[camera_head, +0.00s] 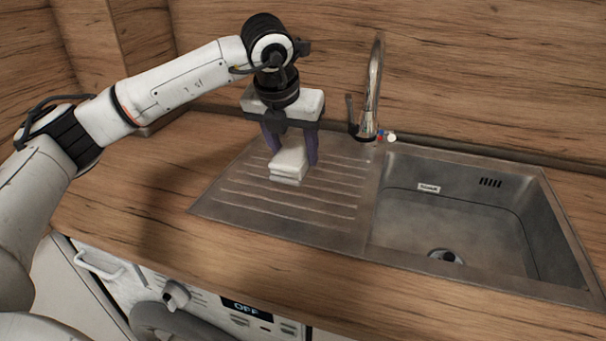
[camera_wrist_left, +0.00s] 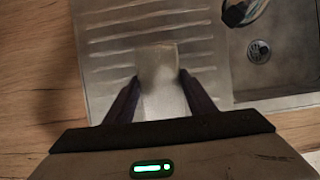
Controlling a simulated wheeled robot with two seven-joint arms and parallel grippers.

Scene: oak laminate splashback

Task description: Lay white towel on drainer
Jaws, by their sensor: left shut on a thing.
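The white towel (camera_head: 288,165) is a small folded stack at the ribbed drainer (camera_head: 325,220), left of the sink bowl. My left gripper (camera_head: 291,158) points down from above with its dark purple fingers on either side of the towel, shut on it. In the left wrist view the towel (camera_wrist_left: 160,80) lies between the two fingers (camera_wrist_left: 160,92), with the drainer ribs (camera_wrist_left: 105,32) around it. The towel's lower end looks at or very near the drainer surface; I cannot tell if it bears on it. My right gripper is not in view.
The sink bowl (camera_head: 450,215) is to the right, with a tall chrome tap (camera_head: 373,90) behind, close to the gripper's right. The wooden worktop (camera_head: 140,200) is clear on the left. An appliance front with knobs (camera_head: 175,295) is below the front edge.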

